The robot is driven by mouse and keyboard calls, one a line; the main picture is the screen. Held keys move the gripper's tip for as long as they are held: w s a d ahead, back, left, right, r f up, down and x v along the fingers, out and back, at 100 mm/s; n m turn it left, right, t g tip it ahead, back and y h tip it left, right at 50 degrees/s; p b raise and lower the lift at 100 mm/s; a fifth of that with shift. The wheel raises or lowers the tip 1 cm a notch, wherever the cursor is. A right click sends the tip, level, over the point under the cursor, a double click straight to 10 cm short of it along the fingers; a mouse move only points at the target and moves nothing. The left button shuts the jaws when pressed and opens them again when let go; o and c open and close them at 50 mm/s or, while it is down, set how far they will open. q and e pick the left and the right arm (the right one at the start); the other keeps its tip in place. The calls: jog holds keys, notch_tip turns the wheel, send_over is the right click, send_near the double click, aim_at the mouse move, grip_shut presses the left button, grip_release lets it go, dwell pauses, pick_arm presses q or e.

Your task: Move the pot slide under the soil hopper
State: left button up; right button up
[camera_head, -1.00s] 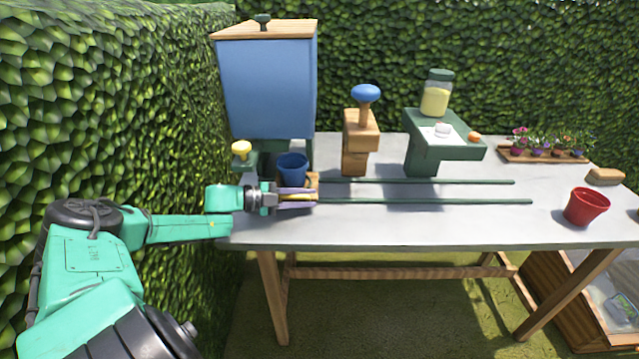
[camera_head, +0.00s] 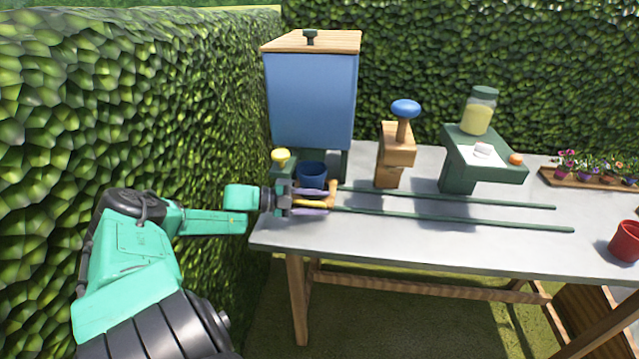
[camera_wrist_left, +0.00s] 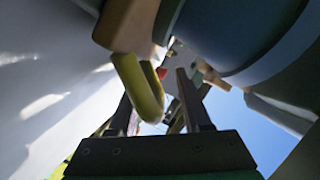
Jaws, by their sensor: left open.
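The soil hopper (camera_head: 312,98) is a tall blue bin with a wooden lid at the back left of the table. The blue pot (camera_head: 312,174) stands upright below the hopper's front, on the pot slide; the slide's wooden end (camera_head: 333,188) shows beside my fingers. My left gripper (camera_head: 318,201) is open in front of the pot, its fingers on either side of the slide's yellow handle (camera_head: 305,203). The hooked handle (camera_wrist_left: 142,88) also shows close by the fingers in the left wrist view. The slide's base is mostly hidden. My right gripper is out of view.
Two green rails (camera_head: 450,212) run right along the table (camera_head: 420,240). A wooden stand with a blue knob (camera_head: 405,108) and a green stand with a jar (camera_head: 479,112) are behind them. A yellow button (camera_head: 281,155) is left of the pot. A red pot (camera_head: 627,241) is far right.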

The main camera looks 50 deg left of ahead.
aim_at(301, 203)
pick_arm(q)
jog(key=shift+f, duration=0.1)
jog(key=p+v, duration=0.3)
jog(key=v, duration=0.4)
jog(key=shift+s+a+r, duration=0.2)
jog(key=shift+s, duration=0.05)
jog(key=shift+d+f, duration=0.1)
jog(key=shift+f, duration=0.05)
